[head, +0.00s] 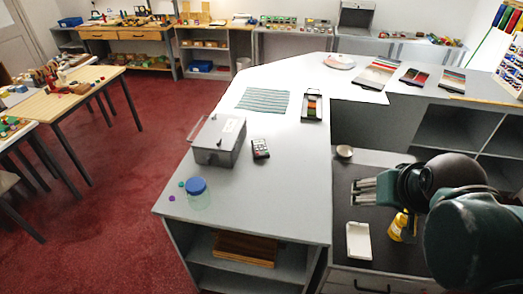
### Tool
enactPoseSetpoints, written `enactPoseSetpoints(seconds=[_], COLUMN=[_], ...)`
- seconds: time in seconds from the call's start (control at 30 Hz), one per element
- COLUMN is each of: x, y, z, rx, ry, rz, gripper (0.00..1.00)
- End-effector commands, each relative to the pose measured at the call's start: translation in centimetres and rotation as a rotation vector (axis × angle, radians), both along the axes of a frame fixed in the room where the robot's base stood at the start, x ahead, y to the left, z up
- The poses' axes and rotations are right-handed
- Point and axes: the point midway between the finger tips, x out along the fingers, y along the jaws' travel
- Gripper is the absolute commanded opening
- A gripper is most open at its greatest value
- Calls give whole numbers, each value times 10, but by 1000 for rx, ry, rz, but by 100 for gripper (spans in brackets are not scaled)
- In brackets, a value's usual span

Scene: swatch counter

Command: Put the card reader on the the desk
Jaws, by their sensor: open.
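The card reader (260,149), a small dark handheld device with a keypad, lies on the grey counter (285,195), just right of a grey metal box. The desk (375,218) is the lower dark surface to the right of the counter. My gripper (354,192) is above the desk at its left part, its fingers pointing left. It is open and nothing shows between its fingers. It is apart from the card reader, to its right and nearer the camera. My arm hides the right part of the desk.
A grey box (219,141) and a blue-lidded jar (198,192) stand on the counter. A small bowl (344,152), a white tray (359,241) and a yellow bottle (398,226) are on the desk. A striped cloth (264,100) and a swatch tray (312,106) lie farther back.

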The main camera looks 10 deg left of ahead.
Motion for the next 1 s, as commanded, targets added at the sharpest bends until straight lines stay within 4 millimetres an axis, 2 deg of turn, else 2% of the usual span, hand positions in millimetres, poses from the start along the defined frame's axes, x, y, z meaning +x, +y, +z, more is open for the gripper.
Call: enactPoseSetpoints(seconds=[0.43,1.0], x=[80,181], y=[37,96], z=[16,11], rx=[0,-3], ry=[14,32], rz=[57,127], gripper=[62,62])
